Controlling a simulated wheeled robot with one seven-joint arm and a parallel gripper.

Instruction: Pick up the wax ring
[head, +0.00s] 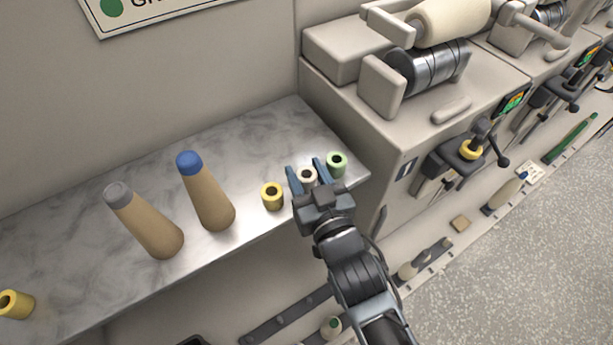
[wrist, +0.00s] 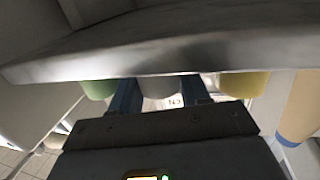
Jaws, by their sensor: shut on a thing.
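The wax ring looks to be the small cream-white ring (head: 308,176) with a dark hole, near the right end of the marble shelf (head: 90,200). My gripper (head: 306,171) has one blue finger on each side of it and is shut on it. The wrist view, which shows the shelf upside down, has the pale ring (wrist: 160,89) between the two fingers (wrist: 160,96). I cannot tell whether the ring touches the shelf or is just clear of it. My gripper hides its lower front.
A green ring (head: 337,163) stands close on the right and a yellow ring (head: 272,196) on the left. Farther left are a blue-tipped cone (head: 206,195), a grey-tipped cone (head: 145,222) and a yellow tube (head: 16,304). A machine (head: 350,110) stands beyond the shelf's right end.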

